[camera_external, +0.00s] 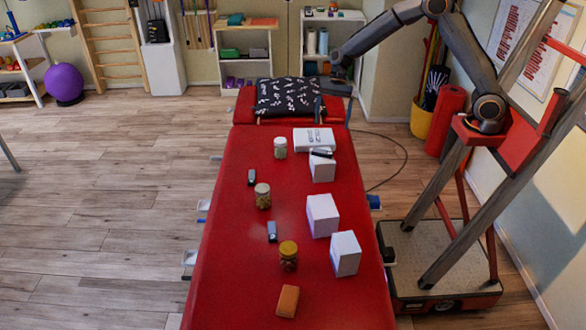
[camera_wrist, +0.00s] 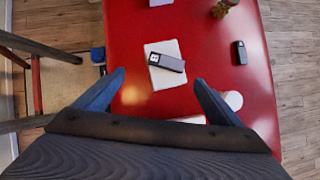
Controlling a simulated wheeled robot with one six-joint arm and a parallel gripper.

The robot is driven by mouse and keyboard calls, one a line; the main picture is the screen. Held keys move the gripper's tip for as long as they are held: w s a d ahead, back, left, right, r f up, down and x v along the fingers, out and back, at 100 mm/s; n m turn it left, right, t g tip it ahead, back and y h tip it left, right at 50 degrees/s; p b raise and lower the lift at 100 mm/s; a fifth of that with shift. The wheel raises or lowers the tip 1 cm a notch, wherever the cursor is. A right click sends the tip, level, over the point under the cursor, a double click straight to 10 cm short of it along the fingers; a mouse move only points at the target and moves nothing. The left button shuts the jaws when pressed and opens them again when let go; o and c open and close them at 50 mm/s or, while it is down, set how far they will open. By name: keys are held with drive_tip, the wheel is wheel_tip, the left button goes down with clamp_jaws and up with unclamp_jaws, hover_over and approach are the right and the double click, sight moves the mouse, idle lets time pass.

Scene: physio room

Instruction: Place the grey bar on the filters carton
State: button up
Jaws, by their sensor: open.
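A grey bar with a dark face (camera_wrist: 166,62) lies slantwise on top of a white carton (camera_wrist: 160,78) in the wrist view. In the external view the bar (camera_external: 321,153) rests on that carton (camera_external: 322,170) near the table's head end. I cannot read the carton's print, so I cannot tell if it is the filters carton. My gripper (camera_wrist: 158,76) is open and empty, its fingers apart on either side of the carton in the picture. In the external view my gripper (camera_external: 333,108) is over the table's head end, apart from the bar.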

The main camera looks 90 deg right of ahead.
drive_tip(key=s+a+n+h, duration=0.2)
drive_tip(key=s+a+n, duration=0.2)
drive_tip(key=s+n, duration=0.3)
drive_tip(key=s+a+f+n+h, duration=0.1)
drive_tip(key=s+a+n+h, duration=0.1)
drive_tip(key=s+a+n, duration=0.2)
drive_tip(key=s+a+f+n+g+h, duration=0.1)
drive_tip(key=s+a+n, duration=0.3)
drive_tip(key=s+n, duration=0.6)
drive_tip(key=s+h, duration=0.1)
drive_tip(key=s, duration=0.3)
drive_tip(key=shift+s, duration=0.4)
